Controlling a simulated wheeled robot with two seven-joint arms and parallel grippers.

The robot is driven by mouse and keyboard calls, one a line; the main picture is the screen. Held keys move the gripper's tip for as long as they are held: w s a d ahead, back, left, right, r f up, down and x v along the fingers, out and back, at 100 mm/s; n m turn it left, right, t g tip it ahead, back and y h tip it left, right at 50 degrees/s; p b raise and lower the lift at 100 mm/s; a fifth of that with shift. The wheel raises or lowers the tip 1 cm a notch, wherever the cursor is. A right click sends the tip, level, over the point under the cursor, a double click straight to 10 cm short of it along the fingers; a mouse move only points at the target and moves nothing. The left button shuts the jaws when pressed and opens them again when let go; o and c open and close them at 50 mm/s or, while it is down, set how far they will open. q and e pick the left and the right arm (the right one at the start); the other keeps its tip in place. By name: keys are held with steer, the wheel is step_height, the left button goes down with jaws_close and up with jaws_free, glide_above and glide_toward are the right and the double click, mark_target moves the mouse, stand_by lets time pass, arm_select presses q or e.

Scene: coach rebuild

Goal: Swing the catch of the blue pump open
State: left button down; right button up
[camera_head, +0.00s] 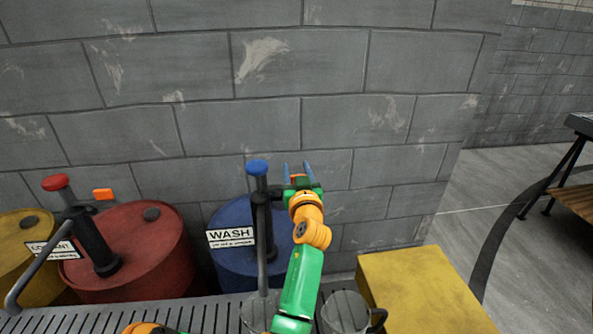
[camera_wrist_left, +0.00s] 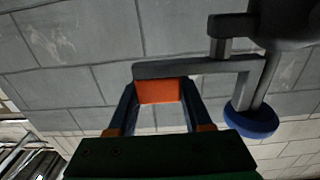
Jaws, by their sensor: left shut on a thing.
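The blue pump (camera_head: 258,200) stands upright on a blue drum (camera_head: 225,270) with a WASH label (camera_head: 231,237). It has a blue knob on top and a dark body. In the left wrist view its catch (camera_wrist_left: 160,91) is a dark bar ending in an orange tab, beside the pump's blue knob (camera_wrist_left: 252,121). My left gripper (camera_head: 298,169) is just right of the pump's top. In the left wrist view my left gripper (camera_wrist_left: 157,102) has its fingers on both sides of the orange tab, shut on it. My right gripper is not in view.
A red drum (camera_head: 135,260) with a red-knobbed pump (camera_head: 90,235) and orange tab (camera_head: 103,194) stands left, beside a yellow drum (camera_head: 15,245). A slatted bench (camera_head: 180,317) runs in front. Metal mugs (camera_head: 345,312) and a yellow box (camera_head: 420,285) are nearby. A block wall (camera_head: 240,125) stands behind.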

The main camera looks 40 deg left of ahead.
arm_select(q)
steer(key=shift+f, duration=0.15)
steer(key=m+t+h+p, duration=0.1)
steer(key=p, duration=0.1)
steer(key=d+m+t+h+p, duration=0.1)
steer(key=h+p, duration=0.1)
steer(key=p, duration=0.1)
steer(key=s+m+t+h+p, duration=0.1)
steer(key=m+p, duration=0.1)
steer(key=p, duration=0.1)
steer(key=shift+d+r+t, duration=0.25)
steer(key=shift+d+t, duration=0.15)
steer(key=shift+s+d+f+m+t+h+p, duration=0.1)
steer(key=shift+d+f+m+t+h+p, duration=0.1)
steer(key=shift+m+t+h+p, duration=0.35)
steer(key=shift+s+d+f+m+t+h+p, duration=0.1)
steer(key=shift+d+m+t+h+p, duration=0.2)
steer(key=shift+h+p, duration=0.55)
